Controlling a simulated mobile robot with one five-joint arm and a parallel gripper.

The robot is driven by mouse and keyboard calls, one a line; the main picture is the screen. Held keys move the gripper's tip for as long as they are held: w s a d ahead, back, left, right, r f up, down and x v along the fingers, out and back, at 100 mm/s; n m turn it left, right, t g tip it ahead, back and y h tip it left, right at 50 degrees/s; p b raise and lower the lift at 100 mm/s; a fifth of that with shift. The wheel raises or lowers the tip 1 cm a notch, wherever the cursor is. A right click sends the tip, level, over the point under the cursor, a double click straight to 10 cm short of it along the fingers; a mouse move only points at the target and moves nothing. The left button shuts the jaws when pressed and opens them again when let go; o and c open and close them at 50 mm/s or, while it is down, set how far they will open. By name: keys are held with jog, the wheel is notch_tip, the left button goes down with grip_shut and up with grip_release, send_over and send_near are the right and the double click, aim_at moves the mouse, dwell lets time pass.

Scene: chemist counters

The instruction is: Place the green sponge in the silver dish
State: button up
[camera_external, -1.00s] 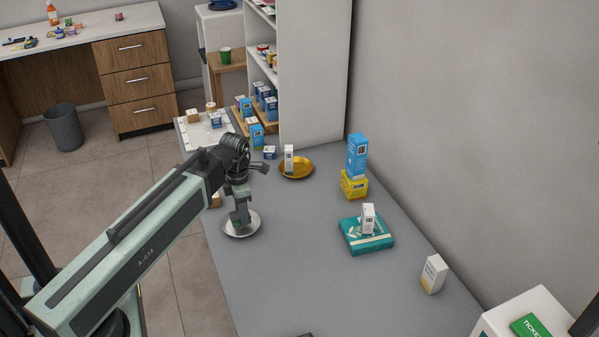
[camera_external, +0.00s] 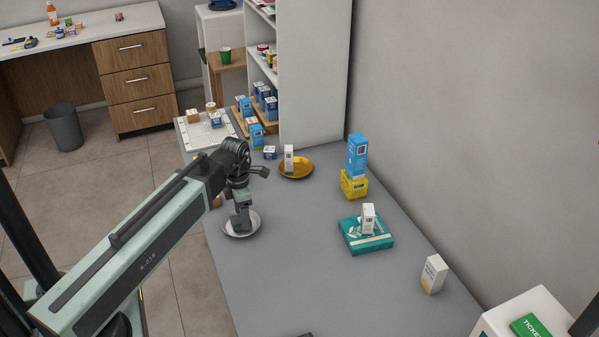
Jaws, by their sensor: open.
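The silver dish (camera_external: 256,226) sits on the grey counter near its left edge. My gripper (camera_external: 242,229) points down over the dish, with its fingertips at or just above the dish's inside. It is open, but the gap between its fingers is hard to see from here. I cannot make out the green sponge; it may be hidden by my gripper or too small to tell apart from its grey-green fingers. The gripper and arm cover part of the dish.
A gold dish (camera_external: 304,169) with a small white box (camera_external: 289,158) stands farther back. To the right are a blue box (camera_external: 357,155) on a yellow box (camera_external: 354,186), and a teal box (camera_external: 378,243) bearing a white one. The counter front (camera_external: 300,285) is mostly clear.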

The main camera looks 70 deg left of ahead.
notch_tip(320, 180, up, 12)
jog(key=p, duration=1.1)
jog(key=shift+f, duration=0.1)
jog(key=w+d+m, duration=0.3)
jog(key=d+m, duration=0.9)
jog(key=d, duration=0.1)
jog(key=w+d+m, duration=0.3)
jog(key=d+m, duration=0.9)
jog(key=d, duration=0.1)
jog(key=w+d+m, duration=0.4)
jog(key=d+m, duration=0.8)
jog(key=d, duration=0.1)
jog(key=shift+w, duration=0.1)
